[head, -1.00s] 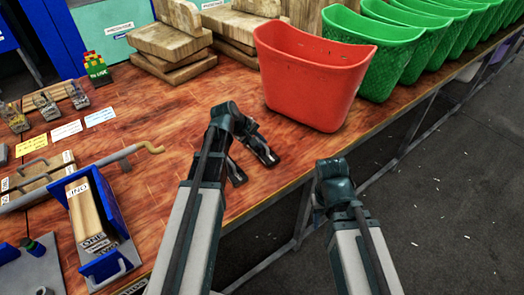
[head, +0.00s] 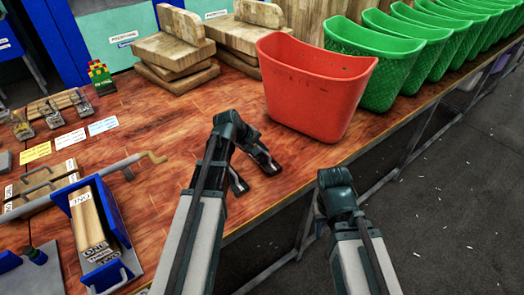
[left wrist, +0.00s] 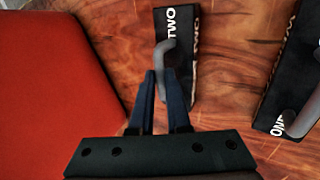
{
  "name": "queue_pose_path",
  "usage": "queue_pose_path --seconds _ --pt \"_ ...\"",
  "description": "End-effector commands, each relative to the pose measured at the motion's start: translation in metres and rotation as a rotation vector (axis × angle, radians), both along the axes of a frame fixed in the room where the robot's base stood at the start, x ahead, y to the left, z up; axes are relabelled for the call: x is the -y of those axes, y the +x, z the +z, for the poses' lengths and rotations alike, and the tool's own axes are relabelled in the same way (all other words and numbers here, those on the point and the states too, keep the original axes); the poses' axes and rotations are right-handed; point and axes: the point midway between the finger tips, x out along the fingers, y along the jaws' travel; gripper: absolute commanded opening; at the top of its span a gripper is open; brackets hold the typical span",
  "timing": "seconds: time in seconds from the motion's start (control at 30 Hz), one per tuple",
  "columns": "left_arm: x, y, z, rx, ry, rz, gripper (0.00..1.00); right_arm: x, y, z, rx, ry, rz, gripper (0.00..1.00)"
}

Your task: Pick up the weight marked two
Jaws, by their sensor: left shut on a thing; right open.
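The weight marked two (left wrist: 177,40) is a black slab with white "TWO" lettering and a grey hooked handle, lying on the wooden bench. In the left wrist view my left gripper (left wrist: 161,88) has its two fingers on either side of that handle and is shut on it. In the head view my left gripper (head: 250,150) is low over the bench, just left of the red bin, and the weight is largely hidden there. The weight marked one (left wrist: 291,85) lies to the right, apart. My right gripper (head: 320,205) is open beyond the bench's front edge, mostly hidden by its arm.
The red bin (head: 312,85) stands close beside my left gripper. Green bins (head: 385,70) line the bench to the right. Wooden blocks (head: 175,55) are stacked behind. A blue press (head: 100,235) holding a wooden block stands at the left.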

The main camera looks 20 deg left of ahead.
Motion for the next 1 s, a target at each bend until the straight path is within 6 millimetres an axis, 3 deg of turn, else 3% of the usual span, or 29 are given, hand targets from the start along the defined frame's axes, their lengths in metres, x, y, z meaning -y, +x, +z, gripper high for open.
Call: queue_pose_path --seconds 0.6,1.0 --pt "0.0 0.001 0.08 0.003 -0.003 0.001 0.0 0.0 0.0 0.08 0.0 0.0 0.0 0.45" --pt "0.0 0.001 0.092 0.003 -0.003 0.001 0.0 0.0 0.0 0.091 0.0 0.0 0.0 0.45"
